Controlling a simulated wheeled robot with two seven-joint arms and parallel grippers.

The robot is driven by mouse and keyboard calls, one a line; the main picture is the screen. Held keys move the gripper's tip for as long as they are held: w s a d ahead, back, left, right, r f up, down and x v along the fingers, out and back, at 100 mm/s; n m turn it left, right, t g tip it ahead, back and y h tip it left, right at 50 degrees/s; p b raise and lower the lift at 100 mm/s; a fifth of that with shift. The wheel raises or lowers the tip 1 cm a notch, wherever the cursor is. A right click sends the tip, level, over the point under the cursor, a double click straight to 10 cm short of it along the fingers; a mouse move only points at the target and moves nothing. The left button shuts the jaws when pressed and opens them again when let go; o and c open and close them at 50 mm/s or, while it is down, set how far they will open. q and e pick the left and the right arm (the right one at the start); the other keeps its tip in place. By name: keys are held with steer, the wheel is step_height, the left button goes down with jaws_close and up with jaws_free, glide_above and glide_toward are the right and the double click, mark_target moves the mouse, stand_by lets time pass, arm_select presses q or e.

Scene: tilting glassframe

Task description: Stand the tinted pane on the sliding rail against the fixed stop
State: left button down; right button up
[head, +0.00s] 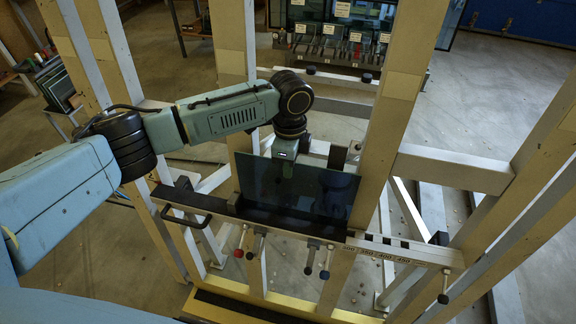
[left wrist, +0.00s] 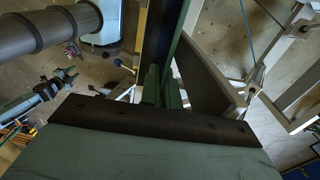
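The tinted pane (head: 325,190) is a dark blue-green sheet. It stands near upright in the middle of the head view, its lower edge at the sliding rail (head: 380,248). My left gripper (head: 286,162) comes down on the pane's top edge with one finger on each side, and appears shut on it. In the left wrist view the green fingers (left wrist: 163,90) sit close together around the dark pane (left wrist: 158,35), seen nearly edge-on. A dark upright block (head: 186,186) at the rail's left end may be the fixed stop; it stands apart from the pane.
The rail carries a black handle (head: 182,214) at left and a number scale at right. Pale posts (head: 395,110) rise close on both sides of the pane. A labelled rack (head: 335,48) stands behind.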

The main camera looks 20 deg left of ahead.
arm_select(q)
steer(key=shift+s+f, duration=0.3)
steer(key=shift+f, duration=0.25)
steer(key=shift+s+f, duration=0.25)
steer(key=shift+f, duration=0.25)
steer(key=c, duration=1.6)
jaws_free()
steer(key=shift+o, duration=0.2)
steer(key=shift+f, duration=0.1)
steer(key=r+p, duration=0.1)
steer(key=w+r+p, duration=0.1)
steer(key=r, duration=0.1)
steer(key=shift+p, duration=0.3)
step_height(320, 180, up, 7)
steer(key=w+p, duration=0.1)
steer(key=shift+r, duration=0.15)
steer(key=shift+w, duration=0.1)
